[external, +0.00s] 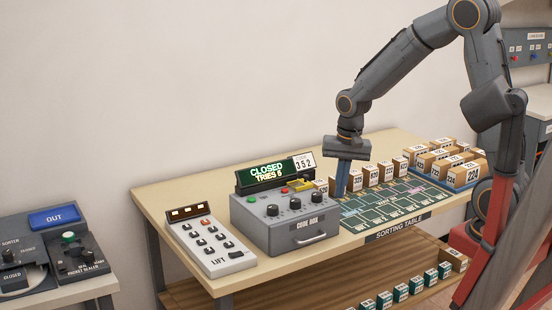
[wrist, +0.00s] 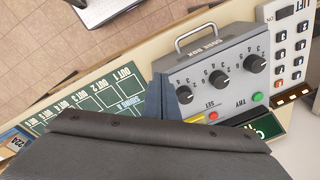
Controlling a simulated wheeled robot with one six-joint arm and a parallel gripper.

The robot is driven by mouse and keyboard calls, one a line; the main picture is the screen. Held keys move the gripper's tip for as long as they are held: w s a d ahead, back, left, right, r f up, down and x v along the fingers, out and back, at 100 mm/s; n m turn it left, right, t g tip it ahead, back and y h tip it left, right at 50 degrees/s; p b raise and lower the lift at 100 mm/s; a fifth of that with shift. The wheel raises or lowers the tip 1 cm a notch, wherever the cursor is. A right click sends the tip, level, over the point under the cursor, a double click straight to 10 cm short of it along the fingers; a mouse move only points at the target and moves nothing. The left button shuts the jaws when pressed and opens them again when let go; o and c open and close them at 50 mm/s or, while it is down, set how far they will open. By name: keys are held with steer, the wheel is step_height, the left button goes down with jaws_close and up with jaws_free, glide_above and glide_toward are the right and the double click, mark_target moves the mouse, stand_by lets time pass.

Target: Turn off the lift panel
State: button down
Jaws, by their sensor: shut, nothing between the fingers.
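The lift panel (external: 209,241) is a white slanted box marked LIFT at the left end of the sorting table. It has several dark buttons, an orange-red one near the top, and a display strip (external: 187,212) with small amber lights. A black switch (external: 236,254) sits at its lower right corner. In the wrist view the panel (wrist: 292,62) is at the right edge, partly cut off. My gripper (external: 342,192) is shut and empty, pointing down just right of the code box, well to the right of the panel. Its blue fingers also show in the wrist view (wrist: 159,97).
The grey code box (external: 283,234), with knobs and a front handle, stands between my gripper and the lift panel. Its display (external: 265,172) reads CLOSED, TRIES 6. Boxes (external: 385,171) line the table's back. A green grid mat (external: 385,207) lies right of the code box.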

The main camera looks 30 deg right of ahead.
mark_target(232, 254)
steer(key=w+a+m, duration=0.1)
steer(key=a+m, duration=0.1)
steer(key=a, duration=0.3)
steer(key=w+a+r+m+b, duration=0.1)
steer(key=w+a+m, duration=0.1)
steer(key=a, duration=0.4)
steer(key=w+a+r+m, duration=0.1)
steer(key=w+a+m, duration=0.1)
steer(key=a, duration=0.4)
steer(key=shift+r, duration=0.25)
steer(key=s+a+r+m+g+b, duration=0.1)
steer(key=a+m, duration=0.4)
steer(key=a, duration=0.8)
steer(key=shift+s+a+r+y+b, duration=0.3)
steer(key=shift+r+y, duration=0.1)
steer(key=shift+r, duration=0.25)
steer(key=f+p, duration=0.1)
steer(key=f, duration=0.3)
steer(key=a+f+p, duration=0.1)
steer(key=f, duration=0.4)
steer(key=f+p, duration=0.1)
steer(key=f, duration=0.4)
steer(key=shift+a, duration=0.35)
steer(key=shift+f+p, duration=0.1)
steer(key=shift+p, duration=0.2)
